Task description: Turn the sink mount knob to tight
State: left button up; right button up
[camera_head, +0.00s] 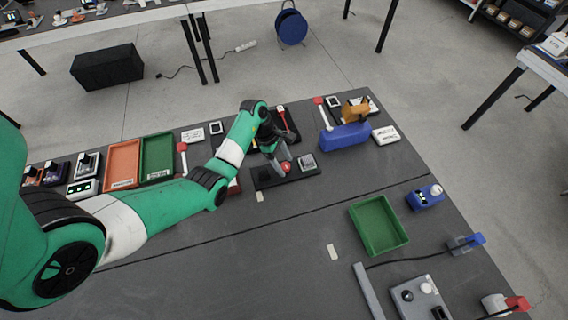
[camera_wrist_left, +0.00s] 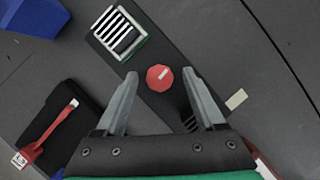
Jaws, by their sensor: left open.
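The knob (camera_wrist_left: 160,77) is red with a small pale mark on its top. It sits on a dark base plate (camera_wrist_left: 150,48) next to a heat sink with pale fins (camera_wrist_left: 121,34). In the head view the knob (camera_head: 286,167) and the heat sink (camera_head: 307,161) lie near the middle of the table. My left gripper (camera_wrist_left: 158,74) is open, with one finger on each side of the knob and a visible gap to each. It also shows in the head view (camera_head: 280,163), reaching down at the knob. My right gripper is not in view.
A black holder with a red-handled tool (camera_wrist_left: 58,120) lies beside the plate. A blue block (camera_head: 345,137) stands behind right. A green tray (camera_head: 378,225) and a grey box with knobs (camera_head: 419,298) are at the right. The table's front middle is largely clear.

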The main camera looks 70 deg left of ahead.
pick_arm(q)
jog(key=shift+c, duration=0.2)
grip_shut()
jog(key=shift+w+m, duration=0.1)
jog(key=shift+m, duration=0.7)
jog(key=shift+o, duration=0.2)
grip_release()
jog(key=shift+r, duration=0.1)
jog(key=p+v, duration=0.5)
jog(key=v, duration=0.6)
jog(key=shift+a+r, duration=0.25)
jog(key=shift+a, duration=0.15)
jog(key=shift+w+d, duration=0.1)
jog(key=shift+w, duration=0.05)
